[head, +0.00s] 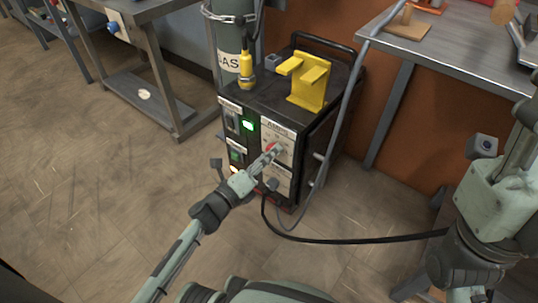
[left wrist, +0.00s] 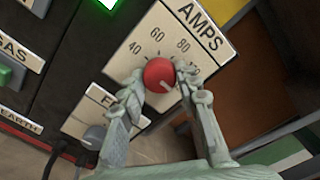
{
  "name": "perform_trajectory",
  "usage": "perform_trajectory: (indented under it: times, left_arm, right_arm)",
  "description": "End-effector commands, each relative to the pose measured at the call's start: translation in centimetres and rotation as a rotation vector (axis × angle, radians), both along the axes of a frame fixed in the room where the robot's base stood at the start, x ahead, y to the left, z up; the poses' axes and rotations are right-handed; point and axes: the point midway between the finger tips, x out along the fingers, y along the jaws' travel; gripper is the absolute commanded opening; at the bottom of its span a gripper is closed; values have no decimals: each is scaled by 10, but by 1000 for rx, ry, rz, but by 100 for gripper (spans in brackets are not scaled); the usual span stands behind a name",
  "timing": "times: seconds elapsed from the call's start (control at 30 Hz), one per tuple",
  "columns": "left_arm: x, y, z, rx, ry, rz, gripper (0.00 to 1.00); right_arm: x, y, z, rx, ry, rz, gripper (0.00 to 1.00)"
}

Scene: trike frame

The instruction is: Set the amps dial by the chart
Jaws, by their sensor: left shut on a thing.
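The red amps dial (left wrist: 159,75) sits on a pale AMPS plate (left wrist: 205,50) on the front of a black welder (head: 310,125). The plate reads 40, 60 and 80, with a further number partly hidden behind a finger. A white mark on the dial points to the lower right of the left wrist picture. My left gripper (left wrist: 160,83) is shut on the dial, one finger on each side. In the head view my left gripper (head: 269,156) reaches the plate from below left. I see no chart in either view.
A yellow bracket (head: 310,82) stands on the welder, with a gas cylinder (head: 232,45) behind it. A black cable (head: 350,241) runs from the welder's front across the floor. Benches stand left (head: 135,12) and right (head: 440,60). The floor at left is open.

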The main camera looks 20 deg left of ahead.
Motion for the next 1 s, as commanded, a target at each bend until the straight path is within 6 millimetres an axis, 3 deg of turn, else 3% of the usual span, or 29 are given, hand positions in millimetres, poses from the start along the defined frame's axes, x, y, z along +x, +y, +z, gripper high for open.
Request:
perform_trajectory:
  times: [0.27, 0.3, 0.47, 0.77, 1.0]
  left_arm:
    - [-1, 0, -1, 3, 1, -1, 3]
    - [-1, 0, -1, 3, 1, -1, 34]
    - [0, 0, -1, 2, 1, 0, 53]
    - [-2, 1, -1, 1, 1, 0, 53]
    - [-33, 11, -2, 1, 3, 0, 53]
  right_arm:
    - [0, 0, 0, -2, 2, 0, 40]
    - [0, 0, 0, -2, 2, 0, 40]
    - [0, 0, 0, -1, 1, -1, 40]
    - [1, 0, -1, 1, 3, 0, 40]
    - [1, 0, 0, 0, 2, 0, 40]
